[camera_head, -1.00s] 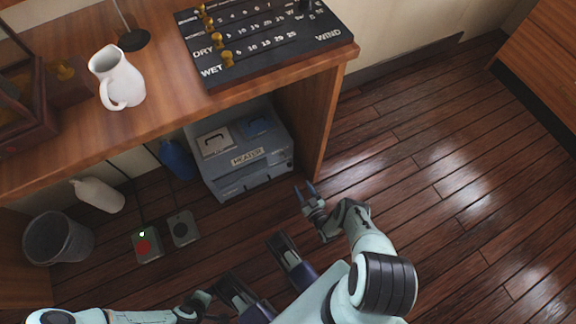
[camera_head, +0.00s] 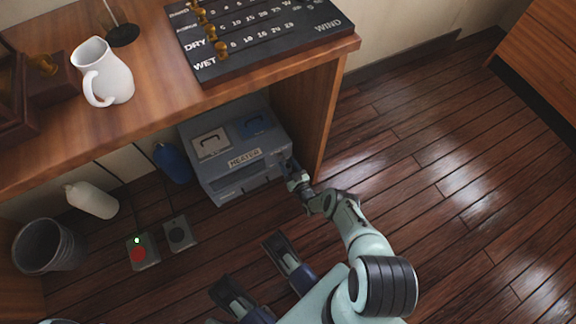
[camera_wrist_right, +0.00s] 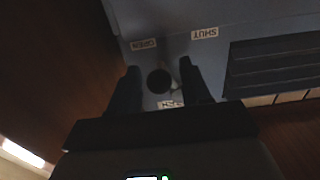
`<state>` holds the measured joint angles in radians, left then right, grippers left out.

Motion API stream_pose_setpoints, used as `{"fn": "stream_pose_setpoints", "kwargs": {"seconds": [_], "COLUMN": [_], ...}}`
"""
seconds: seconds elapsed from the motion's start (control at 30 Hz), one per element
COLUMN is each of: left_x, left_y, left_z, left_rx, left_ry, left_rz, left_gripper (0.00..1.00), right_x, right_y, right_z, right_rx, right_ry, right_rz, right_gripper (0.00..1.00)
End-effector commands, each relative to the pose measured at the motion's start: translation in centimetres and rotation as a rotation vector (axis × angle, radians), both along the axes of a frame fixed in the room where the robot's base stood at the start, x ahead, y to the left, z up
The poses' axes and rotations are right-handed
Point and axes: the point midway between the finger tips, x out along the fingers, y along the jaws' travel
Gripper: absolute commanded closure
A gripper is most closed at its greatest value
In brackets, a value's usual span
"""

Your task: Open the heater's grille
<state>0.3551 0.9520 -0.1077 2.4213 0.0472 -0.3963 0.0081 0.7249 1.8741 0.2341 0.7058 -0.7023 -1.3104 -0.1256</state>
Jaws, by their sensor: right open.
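The grey-blue heater (camera_head: 243,159) stands on the floor under the wooden desk, with a HEATER label on it. Its slatted grille (camera_wrist_right: 270,66) shows dark in the right wrist view, at the right. My right gripper (camera_head: 287,166) is at the heater's right front. In the right wrist view my open fingers (camera_wrist_right: 159,70) stand on either side of a dark round knob (camera_wrist_right: 159,81). I cannot tell whether they touch it. OPEN (camera_wrist_right: 143,44) and SHUT (camera_wrist_right: 205,33) labels appear upside down near the knob. A third label is partly hidden.
The desk's side panel (camera_head: 312,125) stands close to the right of the heater. The floor at right is clear.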

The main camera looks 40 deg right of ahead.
Motion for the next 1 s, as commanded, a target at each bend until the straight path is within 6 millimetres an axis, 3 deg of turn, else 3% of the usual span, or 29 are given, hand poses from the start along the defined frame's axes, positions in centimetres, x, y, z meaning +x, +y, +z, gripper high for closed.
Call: {"fn": "stream_pose_setpoints", "kwargs": {"seconds": [0.1,0.23,0.27,0.43,0.7,0.97,1.0], "left_x": [0.0,0.0,0.0,0.1,0.7,0.8,0.8], "left_y": [0.0,0.0,0.0,0.0,-0.1,-0.1,-0.1], "left_z": [0.0,0.0,0.0,0.1,0.3,0.3,0.3], "left_rx": [0.0,-0.001,-0.001,-0.001,0.001,0.001,0.001], "left_ry": [0.0,-0.002,-0.002,-0.004,-0.025,-0.026,-0.025], "left_rz": [0.0,-0.001,-0.001,-0.001,-0.004,-0.005,-0.005], "left_gripper": [0.57,0.57,0.57,0.57,0.57,0.57,0.57], "right_x": [0.0,0.0,0.0,0.0,-0.3,-0.3,-0.3], "right_y": [0.0,0.0,0.0,-0.1,-1.0,-1.1,-1.1], "right_z": [0.0,0.0,0.0,0.1,0.7,0.7,0.7], "right_rx": [0.0,0.0,0.0,-0.028,-0.231,-0.24,-0.24], "right_ry": [0.0,0.0,0.0,0.006,0.056,0.057,0.057], "right_rz": [0.0,0.0,0.0,0.002,0.001,-0.001,-0.001], "right_gripper": [0.52,0.95,1.0,1.0,1.0,1.0,0.67]}}
